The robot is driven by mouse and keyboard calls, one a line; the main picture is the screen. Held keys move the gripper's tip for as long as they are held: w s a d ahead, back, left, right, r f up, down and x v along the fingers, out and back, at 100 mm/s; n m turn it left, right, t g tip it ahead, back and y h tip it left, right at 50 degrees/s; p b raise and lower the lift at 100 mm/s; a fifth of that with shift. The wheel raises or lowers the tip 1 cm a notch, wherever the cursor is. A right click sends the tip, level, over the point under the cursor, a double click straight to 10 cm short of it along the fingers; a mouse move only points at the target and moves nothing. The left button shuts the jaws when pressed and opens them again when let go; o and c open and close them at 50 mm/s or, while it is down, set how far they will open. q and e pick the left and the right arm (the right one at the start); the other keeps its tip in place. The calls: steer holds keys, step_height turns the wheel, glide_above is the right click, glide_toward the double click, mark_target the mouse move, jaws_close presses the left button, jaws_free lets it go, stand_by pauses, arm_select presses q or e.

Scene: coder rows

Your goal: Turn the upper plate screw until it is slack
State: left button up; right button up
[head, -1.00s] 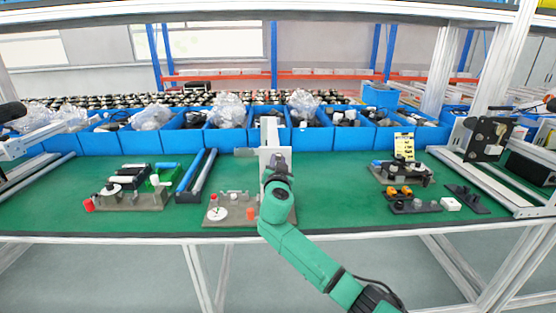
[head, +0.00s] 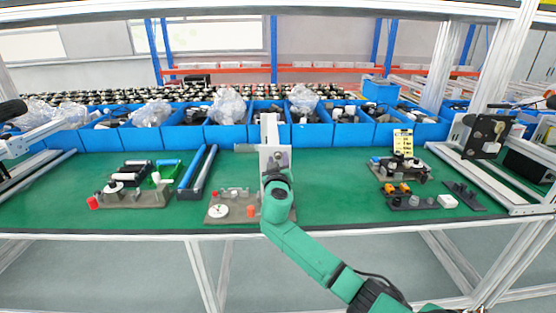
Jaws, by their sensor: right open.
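A pale upright plate (head: 270,132) stands on a grey-brown base board (head: 216,221) near the middle of the green table. My right arm comes in from the lower right. My right gripper (head: 277,160) is open in front of the plate's face, in line with it from this view. The upper plate screw cannot be made out; the gripper and wrist cover that part of the plate. I cannot tell whether the fingers touch the screw. My left gripper is not in view.
The same base carries a white disc (head: 218,211) and an orange cap (head: 251,210). Another board with parts (head: 140,198) lies to the left, beside two rails (head: 198,172). Fixtures (head: 402,166) stand to the right. Blue bins (head: 226,136) line the back. Bare table lies right of the plate.

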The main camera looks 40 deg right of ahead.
steer(key=m+b, duration=0.2)
steer(key=b, duration=0.1)
steer(key=m+b, duration=0.3)
steer(key=f+m+b, duration=0.1)
steer(key=m+b, duration=0.2)
steer(key=b, duration=0.1)
steer(key=shift+r+m+b, duration=0.2)
steer(key=shift+m+b, duration=0.2)
steer(key=shift+m, duration=0.1)
steer(key=shift+r, duration=0.25)
